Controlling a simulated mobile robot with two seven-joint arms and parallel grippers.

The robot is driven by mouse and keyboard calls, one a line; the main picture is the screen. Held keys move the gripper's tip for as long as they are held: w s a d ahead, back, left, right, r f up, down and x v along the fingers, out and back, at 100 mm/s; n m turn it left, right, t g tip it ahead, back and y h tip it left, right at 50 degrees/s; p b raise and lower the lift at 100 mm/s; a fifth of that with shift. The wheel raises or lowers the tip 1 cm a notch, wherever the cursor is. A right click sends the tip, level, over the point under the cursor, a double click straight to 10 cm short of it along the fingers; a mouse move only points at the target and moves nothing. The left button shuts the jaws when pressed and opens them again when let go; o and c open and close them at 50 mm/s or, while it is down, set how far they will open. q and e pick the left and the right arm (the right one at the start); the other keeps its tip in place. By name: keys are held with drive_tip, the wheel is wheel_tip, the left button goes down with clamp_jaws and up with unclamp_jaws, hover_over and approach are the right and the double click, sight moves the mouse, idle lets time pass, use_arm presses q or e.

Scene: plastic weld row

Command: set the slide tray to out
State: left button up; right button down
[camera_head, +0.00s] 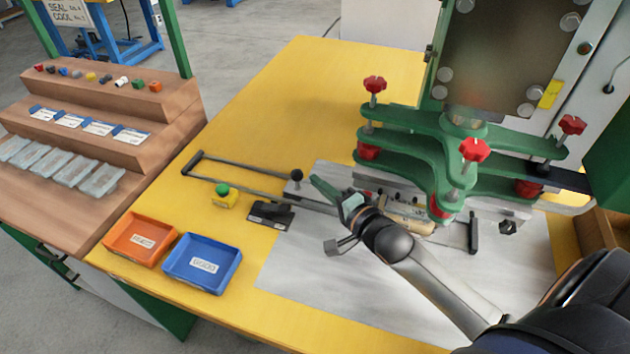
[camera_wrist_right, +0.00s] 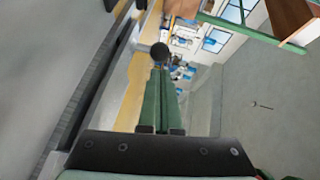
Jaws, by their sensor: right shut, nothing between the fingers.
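The slide tray's dark rails (camera_head: 235,190) run out to the left from under the green press and end in a crossbar. The tray itself appears to be the grey metal part (camera_head: 370,182) under the press, largely hidden by my right arm and the clamps. A black ball knob (camera_head: 297,175) stands upright at the left end of the tray. My right gripper (camera_head: 318,182) is shut and empty, with its green fingertips just right of the knob. In the right wrist view the knob (camera_wrist_right: 160,52) shows right at the tips of the closed fingers (camera_wrist_right: 160,75); contact is unclear. My left gripper is not in view.
A green press (camera_head: 430,145) with red knobs stands over the tray. Orange (camera_head: 140,238) and blue (camera_head: 203,263) bins stand front left. The space between the rails looks clear.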

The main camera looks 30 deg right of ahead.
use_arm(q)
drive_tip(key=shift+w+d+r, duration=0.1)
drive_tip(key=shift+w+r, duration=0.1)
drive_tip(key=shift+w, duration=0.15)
use_arm(e)
drive_tip(key=shift+w+a+f, duration=0.1)
drive_tip(key=shift+w+f, duration=0.05)
drive_tip(key=shift+w, duration=0.85)
drive_tip(key=w+a, duration=0.6)
drive_tip(key=shift+w, duration=0.3)
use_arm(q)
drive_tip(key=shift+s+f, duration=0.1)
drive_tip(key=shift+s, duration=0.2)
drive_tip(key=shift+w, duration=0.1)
use_arm(e)
drive_tip(key=shift+s, duration=0.1)
